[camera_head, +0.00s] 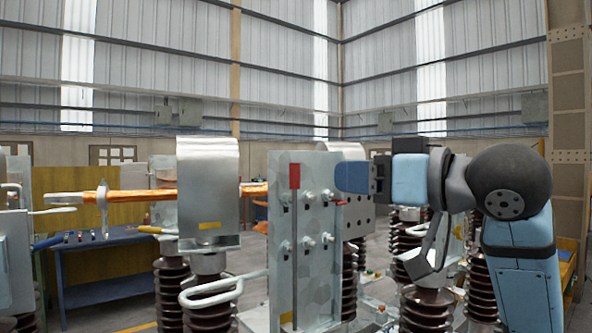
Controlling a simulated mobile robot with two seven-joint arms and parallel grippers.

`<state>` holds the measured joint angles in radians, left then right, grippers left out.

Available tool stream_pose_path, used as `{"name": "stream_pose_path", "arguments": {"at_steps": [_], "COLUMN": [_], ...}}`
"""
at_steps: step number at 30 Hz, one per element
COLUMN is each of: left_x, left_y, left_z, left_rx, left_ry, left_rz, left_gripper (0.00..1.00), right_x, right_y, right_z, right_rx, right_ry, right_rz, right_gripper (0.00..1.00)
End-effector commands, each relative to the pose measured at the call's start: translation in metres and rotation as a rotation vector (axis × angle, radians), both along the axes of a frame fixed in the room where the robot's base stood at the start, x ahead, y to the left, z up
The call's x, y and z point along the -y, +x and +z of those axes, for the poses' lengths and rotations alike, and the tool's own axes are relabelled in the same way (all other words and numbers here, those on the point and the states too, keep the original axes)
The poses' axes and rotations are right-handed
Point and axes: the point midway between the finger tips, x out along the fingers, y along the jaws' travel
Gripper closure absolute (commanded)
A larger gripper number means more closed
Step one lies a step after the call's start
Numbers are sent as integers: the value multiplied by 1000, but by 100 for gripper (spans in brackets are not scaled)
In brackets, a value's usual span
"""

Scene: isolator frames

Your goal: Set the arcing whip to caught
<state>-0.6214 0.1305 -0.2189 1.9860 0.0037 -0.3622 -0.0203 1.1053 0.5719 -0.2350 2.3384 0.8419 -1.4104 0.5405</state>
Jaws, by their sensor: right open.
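A copper-orange bar (140,196) runs level at the left, passes behind a bright metal shield (207,185) and shows again on its right. A pale ring or clip (102,208) sits around the bar, and thin pale rods (62,198) lie at its left end. I cannot tell for sure which part is the arcing whip. My right gripper (352,178) is open, comes in from the right and points left. Its fingers overlap the right edge of a bolted metal plate (317,260) in the picture; contact cannot be told. My left gripper is not in view.
A red strip (295,176) stands on the bolted plate. A bent pale rod (210,292) juts left from it. Brown ribbed insulators (172,290) stand below the metalwork. A blue workbench (105,289) is at the left. My right arm covers much of the right side.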

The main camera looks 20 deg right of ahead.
Motion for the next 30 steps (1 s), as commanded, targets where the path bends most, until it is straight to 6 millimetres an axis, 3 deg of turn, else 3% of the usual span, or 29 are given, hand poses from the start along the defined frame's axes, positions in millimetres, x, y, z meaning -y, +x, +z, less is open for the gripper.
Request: {"name": "stream_pose_path", "arguments": {"at_steps": [9,15,29,30], "left_x": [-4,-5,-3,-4], "left_y": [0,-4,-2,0], "left_z": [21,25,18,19], "left_rx": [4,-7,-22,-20], "left_ry": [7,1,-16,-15], "left_rz": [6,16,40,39], "left_gripper": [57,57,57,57], "right_x": [-36,-51,-58,-58], "right_y": [60,85,96,96], "right_z": [3,2,-1,-1], "right_rx": [-5,-2,-1,-1], "right_ry": [0,0,-1,-1], "right_rz": [2,0,0,0], "right_gripper": [57,57,57,66]}}
